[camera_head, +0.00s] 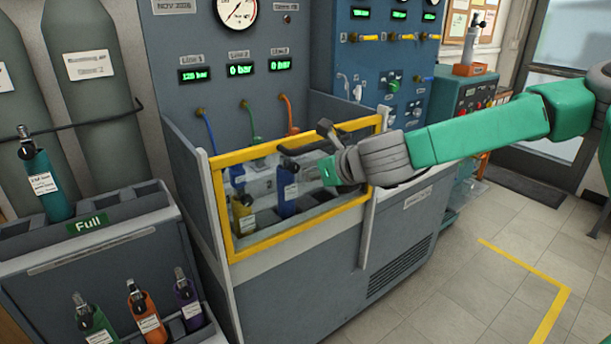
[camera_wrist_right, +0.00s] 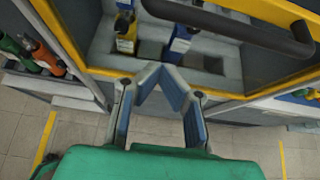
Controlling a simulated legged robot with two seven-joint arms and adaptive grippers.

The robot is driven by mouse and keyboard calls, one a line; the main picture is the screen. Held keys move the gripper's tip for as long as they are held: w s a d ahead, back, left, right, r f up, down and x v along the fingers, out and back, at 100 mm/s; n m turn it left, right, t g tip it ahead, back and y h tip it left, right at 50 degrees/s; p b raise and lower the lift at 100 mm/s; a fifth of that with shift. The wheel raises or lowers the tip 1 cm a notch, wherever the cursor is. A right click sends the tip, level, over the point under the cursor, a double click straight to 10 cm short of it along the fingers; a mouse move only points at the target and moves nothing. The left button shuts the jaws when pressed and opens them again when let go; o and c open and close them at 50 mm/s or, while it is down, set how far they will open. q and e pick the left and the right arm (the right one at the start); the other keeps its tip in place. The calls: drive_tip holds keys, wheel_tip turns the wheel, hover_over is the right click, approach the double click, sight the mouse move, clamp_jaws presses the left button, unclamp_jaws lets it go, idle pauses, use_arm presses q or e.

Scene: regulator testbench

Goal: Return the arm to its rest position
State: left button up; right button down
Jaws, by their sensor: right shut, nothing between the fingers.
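My right arm (camera_head: 480,133) reaches in from the right in the head view. Its gripper (camera_head: 314,170) is at the yellow-framed opening of the test bench (camera_head: 285,285), with its fingers hard to make out there. In the right wrist view the fingers (camera_wrist_right: 159,72) meet at their tips with nothing between them. A yellow bottle (camera_head: 243,214) and a blue bottle (camera_head: 287,190) stand in the bench tray; the yellow one (camera_wrist_right: 125,33) and the blue one (camera_wrist_right: 181,40) also show ahead of the fingers. My left gripper is not in view.
A black handle bar (camera_wrist_right: 225,22) crosses the opening close to the gripper. A rack marked Full (camera_head: 120,240) with several bottles stands at left. A blue panel (camera_head: 385,75) stands behind. Tiled floor (camera_head: 440,285) is clear at lower right.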

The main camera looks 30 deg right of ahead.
drive_tip(key=d+v, duration=0.1)
drive_tip(key=v, duration=0.5)
drive_tip(key=shift+d+f+p, duration=0.2)
drive_tip(key=shift+p, duration=0.1)
